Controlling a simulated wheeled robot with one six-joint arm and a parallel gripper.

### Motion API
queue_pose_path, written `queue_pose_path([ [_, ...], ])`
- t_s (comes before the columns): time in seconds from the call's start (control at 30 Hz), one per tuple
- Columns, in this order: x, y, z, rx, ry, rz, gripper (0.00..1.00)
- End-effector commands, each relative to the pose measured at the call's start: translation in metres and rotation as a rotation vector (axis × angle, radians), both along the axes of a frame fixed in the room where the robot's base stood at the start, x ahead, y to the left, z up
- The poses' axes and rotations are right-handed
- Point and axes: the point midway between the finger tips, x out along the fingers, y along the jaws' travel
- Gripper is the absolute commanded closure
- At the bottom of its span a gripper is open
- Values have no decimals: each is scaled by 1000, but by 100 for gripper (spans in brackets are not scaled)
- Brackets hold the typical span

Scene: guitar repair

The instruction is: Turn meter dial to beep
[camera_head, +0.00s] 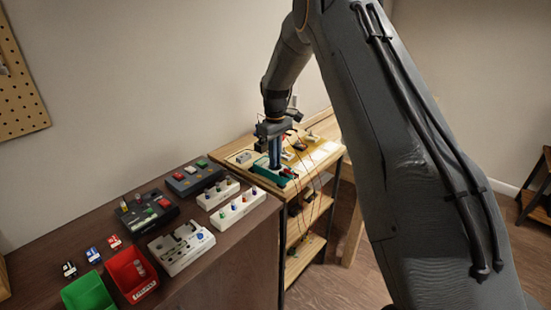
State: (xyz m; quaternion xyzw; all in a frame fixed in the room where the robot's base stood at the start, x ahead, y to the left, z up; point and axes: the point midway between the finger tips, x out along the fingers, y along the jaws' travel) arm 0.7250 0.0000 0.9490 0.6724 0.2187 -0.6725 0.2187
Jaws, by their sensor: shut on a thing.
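A teal-green device (286,180), which looks like the meter, lies on the light wooden bench (318,157) beyond the dark counter. My gripper (275,165) points straight down over it, its fingers reaching the device's top face. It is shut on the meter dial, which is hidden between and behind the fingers. The dial's setting and any display cannot be read from here. Thin red and dark leads (309,195) hang over the bench's front edge.
The dark counter (215,262) at left holds a red bin (132,273), a green bin (88,294), white holders (181,247) and dark boxes with coloured pieces (147,211). Small items lie beside the meter. My arm hides much of the right side.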

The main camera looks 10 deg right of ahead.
Motion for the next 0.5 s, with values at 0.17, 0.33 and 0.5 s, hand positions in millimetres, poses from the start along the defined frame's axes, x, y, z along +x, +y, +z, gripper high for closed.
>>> queue_pose_path([
  [0.17, 0, 0, 0, 0, 0, 21, 100],
  [0.33, 1, 0, 0, 0, -1, 88, 100],
  [0.5, 1, 0, 0, 0, -1, 208, 100],
])
